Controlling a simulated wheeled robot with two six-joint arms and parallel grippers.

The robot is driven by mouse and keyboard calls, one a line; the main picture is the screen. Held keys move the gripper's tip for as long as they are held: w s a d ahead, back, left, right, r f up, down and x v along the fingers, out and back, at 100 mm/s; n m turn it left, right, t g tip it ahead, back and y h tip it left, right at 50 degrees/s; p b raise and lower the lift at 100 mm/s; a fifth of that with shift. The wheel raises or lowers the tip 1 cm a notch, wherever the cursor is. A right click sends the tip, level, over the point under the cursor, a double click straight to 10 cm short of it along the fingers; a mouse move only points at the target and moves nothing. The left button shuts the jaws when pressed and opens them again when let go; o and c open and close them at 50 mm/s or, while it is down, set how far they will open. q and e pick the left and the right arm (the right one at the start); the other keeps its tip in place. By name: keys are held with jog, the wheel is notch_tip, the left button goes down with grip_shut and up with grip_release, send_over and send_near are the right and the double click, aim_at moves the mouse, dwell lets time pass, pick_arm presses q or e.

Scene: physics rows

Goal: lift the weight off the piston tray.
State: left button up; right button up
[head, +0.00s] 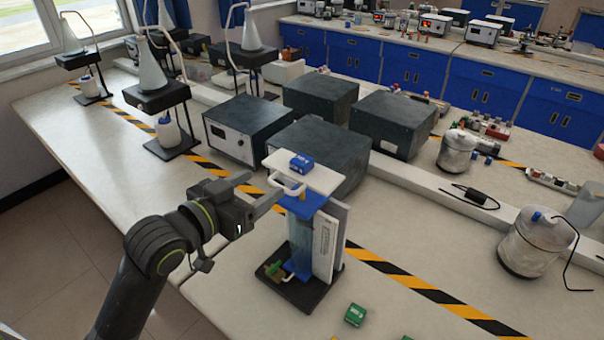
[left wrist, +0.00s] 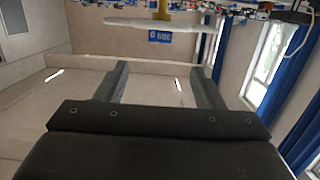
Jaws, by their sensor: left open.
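The weight (head: 301,162) is a small blue block. It sits on the white piston tray (head: 325,178), on top of a clear cylinder apparatus with a blue collar and a dark base. My left gripper (head: 263,190) is open and empty, just left of the tray, with its fingers pointing toward it. The left wrist view looks upside down; there the blue weight (left wrist: 174,37) shows against the pale tray (left wrist: 150,25), beyond and between the open fingers (left wrist: 160,75). The fingers look apart from the weight. My right gripper is not in view.
A white panel (head: 327,247) stands upright at the cylinder's right side. Dark instrument boxes (head: 247,125) stand behind. A green block (head: 354,315) lies on the bench in front. Striped tape (head: 415,286) crosses the bench. The bench left of my arm is clear.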

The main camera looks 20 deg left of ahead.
aim_at(296, 166)
pick_arm(q)
jog(key=b+x, duration=0.4)
jog(key=x, duration=0.3)
jog(key=shift+w+d+b, duration=0.1)
jog(key=shift+w+b, duration=0.1)
jog(key=shift+b, duration=0.1)
jog(key=shift+w+d+f, duration=0.15)
jog(key=shift+w, duration=0.35)
jog(key=p+x, duration=0.1)
jog(key=x, duration=0.2)
jog(key=shift+f, duration=0.15)
jog(key=shift+w+d+f+p, duration=0.2)
jog(key=shift+w+p, duration=0.1)
jog(key=shift+w, duration=0.15)
jog(key=c, duration=1.3)
